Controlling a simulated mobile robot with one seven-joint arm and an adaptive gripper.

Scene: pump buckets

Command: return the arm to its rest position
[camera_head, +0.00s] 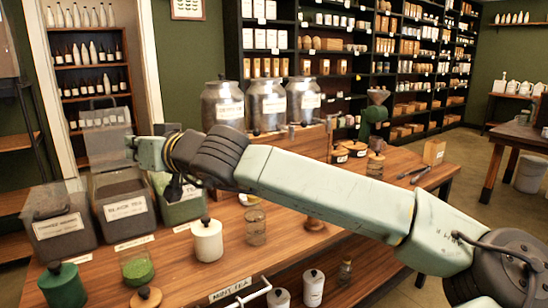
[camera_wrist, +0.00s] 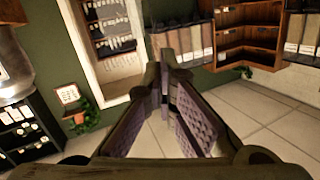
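My arm stretches across the head view from lower right to left, above the counter. My gripper (camera_head: 133,148) is at its left end, in front of the door frame and over the back left of the counter. In the wrist view my gripper (camera_wrist: 165,80) points out over the tiled floor. Both inner pads show with bare floor between them, so it is open and empty. The fingertips look close together in that view. No object is in contact with it.
The wooden counter (camera_head: 375,205) bears a black tea bin (camera_head: 125,208), a white canister (camera_head: 207,240), a green canister (camera_head: 62,285) and a jar of green leaves (camera_head: 137,267). Metal canisters (camera_head: 222,103) stand behind my arm.

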